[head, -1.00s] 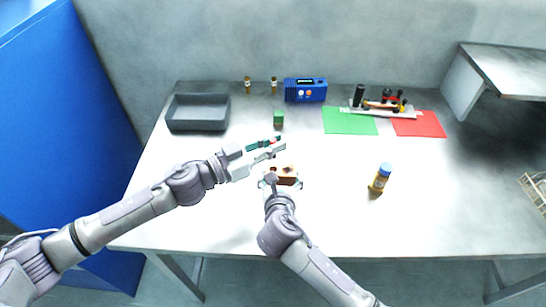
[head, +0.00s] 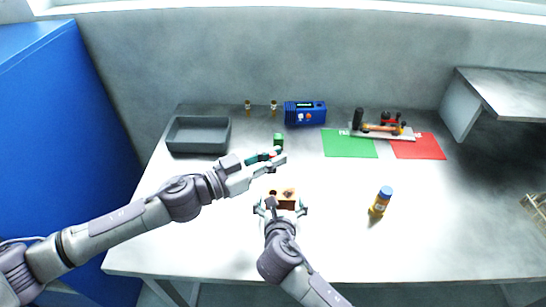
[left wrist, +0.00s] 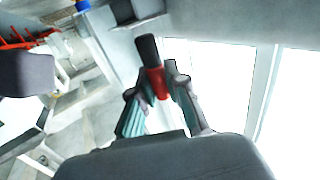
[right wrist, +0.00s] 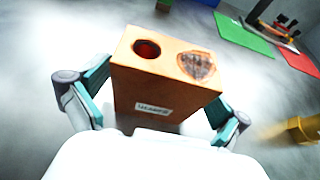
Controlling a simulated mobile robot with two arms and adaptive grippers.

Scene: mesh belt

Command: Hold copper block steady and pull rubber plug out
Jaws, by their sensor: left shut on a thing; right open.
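The copper block (head: 287,204) stands on the table near its front middle. The right wrist view shows it close up (right wrist: 160,85), with a round dark hole with a reddish inside, a dark charred-looking patch on top and a white label on its front. My right gripper (head: 282,210) is open, its fingers on either side of the block with gaps visible. My left gripper (head: 280,157) is shut on the rubber plug (left wrist: 156,82), red with a black end, in the left wrist view. It is above and behind the block, apart from it.
A grey tray (head: 199,149) stands at the back left, with a small green block (head: 278,140) right of it. A blue device (head: 305,113), green mat (head: 349,149) and red mat (head: 418,151) lie farther back.

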